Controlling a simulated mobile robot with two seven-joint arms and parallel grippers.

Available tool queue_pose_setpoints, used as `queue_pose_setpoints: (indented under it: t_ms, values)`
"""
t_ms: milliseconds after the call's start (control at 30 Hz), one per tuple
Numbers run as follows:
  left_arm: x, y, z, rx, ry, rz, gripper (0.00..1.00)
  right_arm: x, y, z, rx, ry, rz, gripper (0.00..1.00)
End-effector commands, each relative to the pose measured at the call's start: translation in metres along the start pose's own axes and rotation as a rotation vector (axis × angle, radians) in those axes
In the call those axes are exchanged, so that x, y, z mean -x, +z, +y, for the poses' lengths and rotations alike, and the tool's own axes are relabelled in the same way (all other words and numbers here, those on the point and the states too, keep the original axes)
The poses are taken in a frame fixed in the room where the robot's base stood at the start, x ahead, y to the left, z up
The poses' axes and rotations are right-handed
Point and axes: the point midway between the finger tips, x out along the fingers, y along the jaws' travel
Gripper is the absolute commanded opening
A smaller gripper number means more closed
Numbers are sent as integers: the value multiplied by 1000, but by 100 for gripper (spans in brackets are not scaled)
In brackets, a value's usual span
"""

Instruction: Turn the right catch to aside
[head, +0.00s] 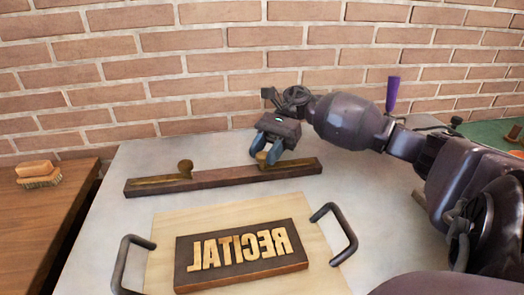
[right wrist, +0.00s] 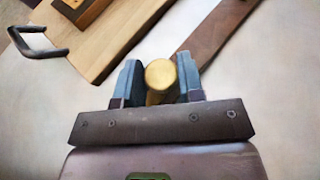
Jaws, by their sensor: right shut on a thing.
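The right catch has a round brass knob (head: 262,158), at the right part of a dark wooden bar (head: 225,178). My right gripper (head: 275,158) is shut on this knob from above; in the right wrist view the knob (right wrist: 161,74) sits between the two blue-grey fingers. The catch's arm is mostly hidden by the gripper, so its angle is hard to tell. The left catch (head: 183,170), also brass with a knob, lies along the left part of the bar. My left gripper is not in view.
A pale board (head: 165,225) with dark handles (head: 340,235) at both ends carries a block with the mirrored letters RECITAL (head: 242,254), in front of the bar. A brush (head: 38,176) lies on a wooden table at left. A purple handle (head: 392,94) stands behind my right arm.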

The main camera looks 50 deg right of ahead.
Motion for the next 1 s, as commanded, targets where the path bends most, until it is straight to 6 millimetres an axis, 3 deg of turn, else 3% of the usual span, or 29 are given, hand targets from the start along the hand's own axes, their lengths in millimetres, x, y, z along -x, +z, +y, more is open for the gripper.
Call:
queue_pose_setpoints:
  t_ms: [267, 300, 433, 767, 1000]
  values:
    - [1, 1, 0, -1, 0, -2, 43, 0, -1, 1, -2, 3, 1, 0]
    - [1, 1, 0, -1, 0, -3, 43, -1, -1, 1, -2, 3, 1, 37]
    - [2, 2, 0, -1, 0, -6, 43, 0, -1, 0, -1, 2, 1, 57]
    - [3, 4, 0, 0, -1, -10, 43, 2, 0, 0, 0, 1, 0, 58]
    - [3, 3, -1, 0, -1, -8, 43, 30, 0, 0, -1, -2, 1, 58]
